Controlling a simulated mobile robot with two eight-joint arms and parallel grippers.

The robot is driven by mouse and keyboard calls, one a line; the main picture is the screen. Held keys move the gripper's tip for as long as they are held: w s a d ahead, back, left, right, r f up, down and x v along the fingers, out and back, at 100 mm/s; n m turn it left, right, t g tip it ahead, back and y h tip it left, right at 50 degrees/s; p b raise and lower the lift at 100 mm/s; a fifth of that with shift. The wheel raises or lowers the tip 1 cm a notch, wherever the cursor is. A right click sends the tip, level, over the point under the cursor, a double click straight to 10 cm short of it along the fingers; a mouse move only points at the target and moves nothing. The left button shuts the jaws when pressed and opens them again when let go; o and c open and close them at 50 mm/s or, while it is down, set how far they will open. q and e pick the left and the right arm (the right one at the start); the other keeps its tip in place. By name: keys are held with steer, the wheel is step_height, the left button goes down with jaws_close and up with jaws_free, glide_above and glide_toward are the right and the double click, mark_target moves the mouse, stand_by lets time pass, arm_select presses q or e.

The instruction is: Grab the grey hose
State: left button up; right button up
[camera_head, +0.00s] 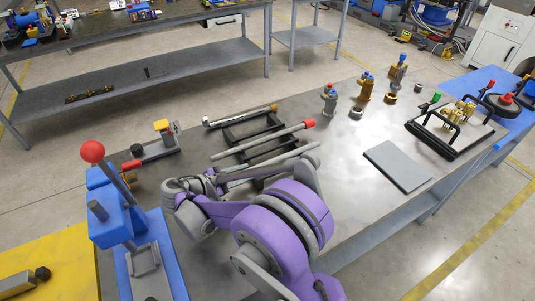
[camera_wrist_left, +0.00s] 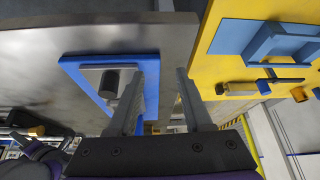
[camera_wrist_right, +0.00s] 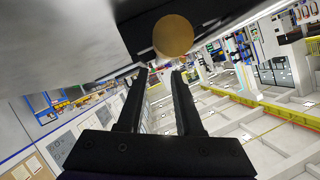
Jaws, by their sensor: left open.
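Three slim grey hoses lie across a black rack (camera_head: 232,139) on the table. The nearest, grey to its end, fits the grey hose (camera_head: 284,158); my purple arm partly hides it. The middle hose (camera_head: 262,139) has a red end, the far hose (camera_head: 235,116) a tan end. My left gripper (camera_wrist_left: 167,74) is open and empty in the left wrist view, with a blue base (camera_wrist_left: 85,75) beyond its fingers. My right gripper (camera_wrist_right: 160,72) has its fingers apart and nothing between them; a round tan face (camera_wrist_right: 173,36) is close beyond the tips.
A blue press with a red knob (camera_head: 93,152) stands at the table's left end, beside a yellow surface (camera_head: 60,255). A flat grey plate (camera_head: 397,165) and a black-handled tray (camera_head: 450,139) lie to the right. Several small fittings stand at the back.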

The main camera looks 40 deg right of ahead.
mark_target(265, 165)
steer(key=shift+w+m, duration=0.3)
steer(key=shift+m, duration=0.1)
arm_select(q)
steer(key=shift+a+r, duration=0.1)
steer(key=shift+a, duration=0.05)
arm_select(e)
steer(key=shift+d+f+h, duration=0.1)
steer(key=shift+d+h, duration=0.25)
steer(key=shift+h, duration=0.05)
arm_select(q)
steer(key=shift+r, duration=0.2)
arm_select(e)
steer(key=x, duration=0.4)
steer(key=shift+s, duration=0.1)
arm_select(q)
steer(key=shift+w+r+p, duration=0.2)
steer(key=shift+r+p, duration=0.3)
arm_select(e)
steer(key=x, duration=0.5)
steer(key=shift+d+f, duration=0.2)
steer(key=shift+d, duration=0.2)
steer(key=shift+c, duration=0.8)
jaws_close()
